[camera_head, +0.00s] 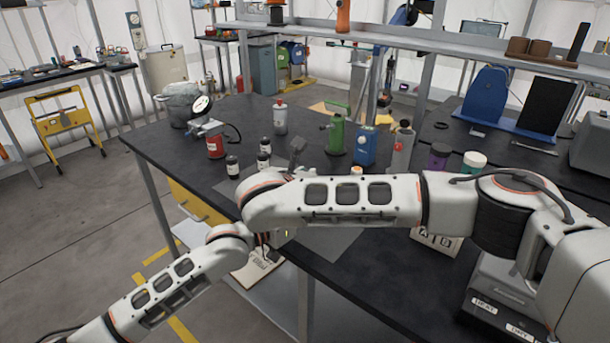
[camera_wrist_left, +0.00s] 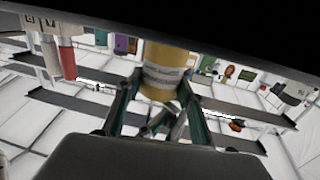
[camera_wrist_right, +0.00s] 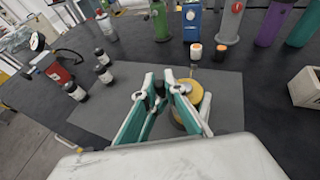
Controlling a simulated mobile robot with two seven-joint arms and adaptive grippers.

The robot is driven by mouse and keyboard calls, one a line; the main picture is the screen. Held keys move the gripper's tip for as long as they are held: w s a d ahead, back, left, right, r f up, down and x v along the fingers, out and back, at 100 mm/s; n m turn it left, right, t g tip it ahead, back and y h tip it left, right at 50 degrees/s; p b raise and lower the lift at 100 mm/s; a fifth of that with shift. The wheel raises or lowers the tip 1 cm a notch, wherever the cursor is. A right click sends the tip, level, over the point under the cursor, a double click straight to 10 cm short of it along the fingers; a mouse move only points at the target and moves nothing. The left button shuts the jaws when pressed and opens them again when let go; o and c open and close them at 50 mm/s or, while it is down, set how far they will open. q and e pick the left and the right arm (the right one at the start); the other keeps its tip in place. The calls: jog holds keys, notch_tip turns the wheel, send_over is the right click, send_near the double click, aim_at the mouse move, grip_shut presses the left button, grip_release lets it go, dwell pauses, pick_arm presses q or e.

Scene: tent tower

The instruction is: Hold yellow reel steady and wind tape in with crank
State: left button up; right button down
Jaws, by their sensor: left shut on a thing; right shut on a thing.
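The yellow reel (camera_wrist_left: 162,68) shows as a yellow cylinder with a pale printed band in the left wrist view. My left gripper (camera_wrist_left: 158,122) is shut on it, with a finger on each side. In the right wrist view the round yellow top of the reel (camera_wrist_right: 188,98) shows just right of my right gripper (camera_wrist_right: 164,88), partly covered by a finger. My right gripper is shut on a small dark piece, apparently the crank handle (camera_wrist_right: 160,88), mostly hidden between the fingertips. I cannot make out the tape. In the head view my arms hide the reel and both gripping points.
A grey mat (camera_wrist_right: 105,112) lies on the dark workbench (camera_head: 165,140). A green bottle (camera_head: 337,135) and a blue container (camera_head: 365,146) stand behind. An A/B box (camera_head: 437,243) sits at right.

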dwell(0.4)
jog(key=c, duration=2.1)
grip_release()
jog(key=shift+s+r, duration=0.1)
jog(key=shift+s, duration=0.2)
jog(key=shift+v, duration=5.75)
jog(key=shift+w+r, duration=0.15)
